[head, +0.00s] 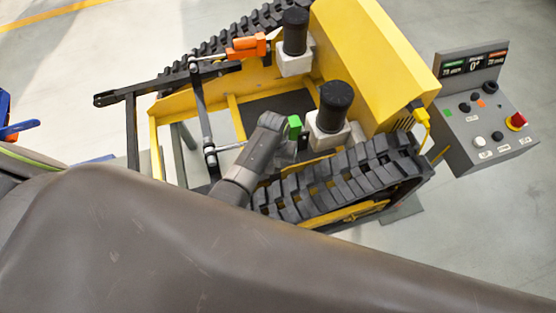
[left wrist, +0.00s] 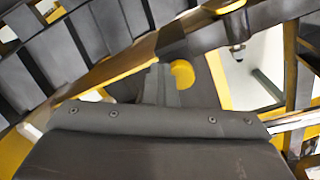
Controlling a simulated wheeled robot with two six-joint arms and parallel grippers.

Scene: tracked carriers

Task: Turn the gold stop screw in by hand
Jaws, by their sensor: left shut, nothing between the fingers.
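My left gripper (head: 287,151) reaches down into the carrier's frame, between the green block (head: 295,127) and the near track. In the left wrist view its fingers (left wrist: 161,84) are shut with nothing between them. A round yellow-gold disc (left wrist: 182,74) shows just right of the fingertips in that view. I cannot tell for sure whether it is the head of the gold stop screw, or whether the fingers touch it. In the head view no gold screw can be made out; my gripper may hide it. My right gripper is not in view.
The yellow tracked carrier (head: 374,50) has black rubber tracks (head: 345,178), an orange-ended rod (head: 247,46) and two black-capped posts (head: 335,100) close to my gripper. A grey control box (head: 487,125) with a red button stands at right.

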